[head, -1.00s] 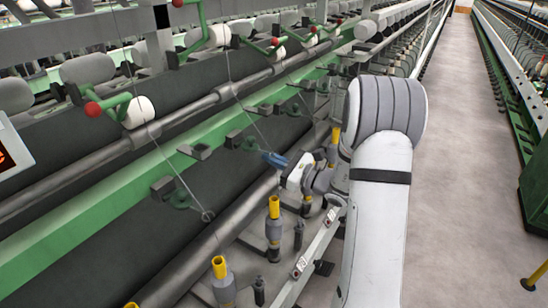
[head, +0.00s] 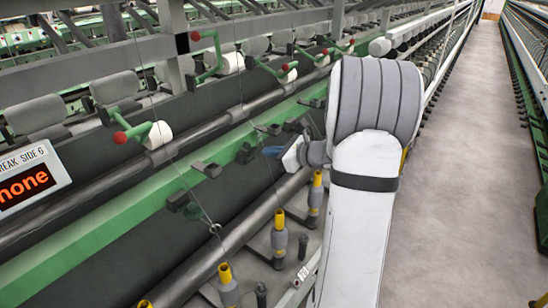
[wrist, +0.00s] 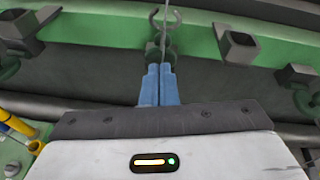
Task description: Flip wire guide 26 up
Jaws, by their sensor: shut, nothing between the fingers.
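My gripper (wrist: 159,72) is shut and empty, its two blue fingers side by side in the wrist view. Just beyond the fingertips is a dark wire guide (wrist: 166,50) with a curved, open hook at its top, in front of the green rail. A thin wire runs down past it. Contact between fingers and guide cannot be told. In the head view my gripper (head: 272,151) is by the green rail, partly hidden by my arm. No number shows on the guide, so I cannot tell whether it is 26.
Neighbouring guides with square dark brackets stand on both sides, one bracket (wrist: 236,46) at right. Yellow-topped spindles (head: 279,235) stand below the rail. A red-lit display (head: 28,187) is at the left. The aisle floor (head: 455,170) is clear.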

